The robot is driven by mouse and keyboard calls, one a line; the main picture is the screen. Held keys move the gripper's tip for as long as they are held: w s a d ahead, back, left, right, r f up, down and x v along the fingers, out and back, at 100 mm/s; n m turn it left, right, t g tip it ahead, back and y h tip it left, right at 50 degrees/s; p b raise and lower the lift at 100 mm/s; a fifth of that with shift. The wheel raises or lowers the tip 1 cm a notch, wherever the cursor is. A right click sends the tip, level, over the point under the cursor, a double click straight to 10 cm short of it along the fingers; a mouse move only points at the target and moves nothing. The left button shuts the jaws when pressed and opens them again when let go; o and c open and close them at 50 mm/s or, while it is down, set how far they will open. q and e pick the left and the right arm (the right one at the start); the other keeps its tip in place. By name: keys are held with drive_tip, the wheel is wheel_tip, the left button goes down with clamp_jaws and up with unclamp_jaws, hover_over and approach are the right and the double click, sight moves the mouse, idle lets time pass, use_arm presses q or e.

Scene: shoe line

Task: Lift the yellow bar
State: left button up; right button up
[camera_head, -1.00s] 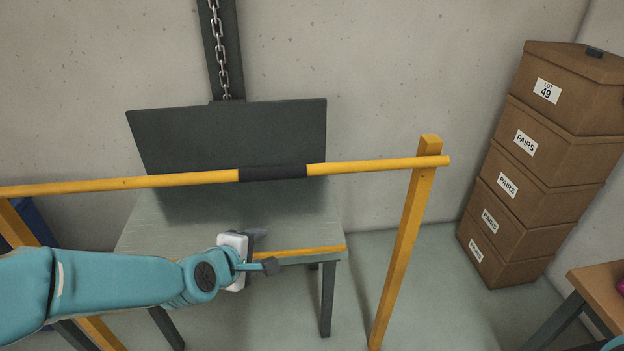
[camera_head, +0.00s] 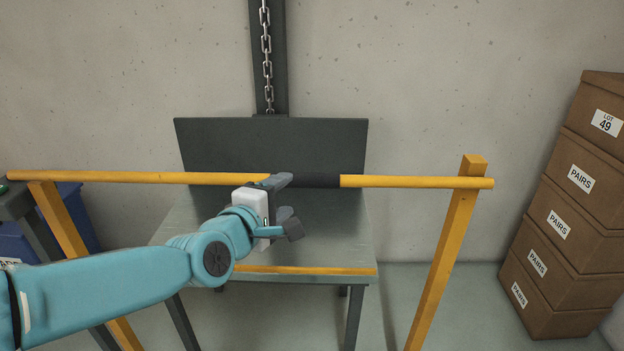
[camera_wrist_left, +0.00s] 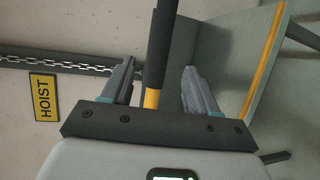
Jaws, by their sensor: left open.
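The yellow bar (camera_head: 410,182) lies level across two yellow posts, with a black grip section (camera_head: 318,181) near its middle. My left gripper (camera_head: 287,204) is open at the bar, by the left end of the black section. In the left wrist view the bar's black section (camera_wrist_left: 162,45) and a bit of its yellow part show between the two open fingers (camera_wrist_left: 157,88). Whether a finger touches the bar I cannot tell. My right gripper is not in view.
Behind the bar stands a grey table (camera_head: 335,240) with a dark upright panel (camera_head: 230,140) and a yellow front edge. A chain (camera_head: 266,60) hangs above it. Stacked brown boxes (camera_head: 565,215) stand at right. A yellow HOIST sign (camera_wrist_left: 44,97) is on the wall.

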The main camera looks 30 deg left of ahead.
sight(310, 176)
use_arm(q)
drive_tip(key=p+x, duration=0.1)
drive_tip(key=x, duration=1.1)
drive_tip(key=shift+d, duration=0.15)
clamp_jaws()
